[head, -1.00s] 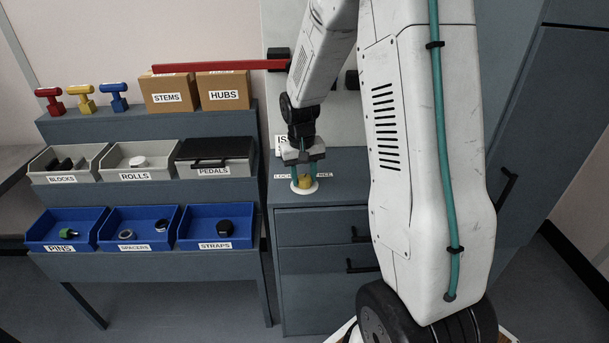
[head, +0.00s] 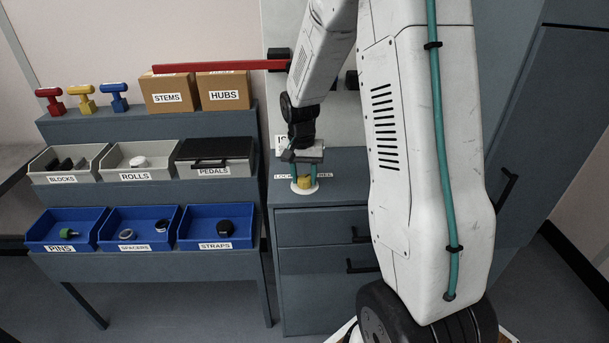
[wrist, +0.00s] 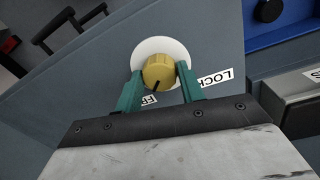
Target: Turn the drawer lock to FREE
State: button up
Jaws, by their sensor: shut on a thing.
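The drawer lock is a yellow round knob (head: 304,182) on a white disc (wrist: 160,48) on top of the drawer cabinet (head: 345,190). My gripper (head: 304,178) points down at it, with its green fingers shut on opposite sides of the knob. In the wrist view the knob (wrist: 158,70) sits between the fingertips. A dark pointer line on the knob points down in that view, toward the partly hidden label starting "FR" (wrist: 150,100). The "LOCK" label (wrist: 215,77) is to the right, partly covered by a finger.
A shelf rack on the left holds grey bins, blue bins (head: 140,228) and cardboard boxes (head: 168,92). A red bar (head: 220,66) runs above the boxes, behind my arm. Black drawer handles (head: 362,266) stick out from the cabinet front.

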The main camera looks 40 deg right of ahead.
aim_at(303, 178)
jog(key=o, duration=1)
notch_tip(303, 178, up, 8)
jog(key=shift+w+a+f, duration=0.1)
jog(key=shift+a, duration=0.05)
dwell(0.3)
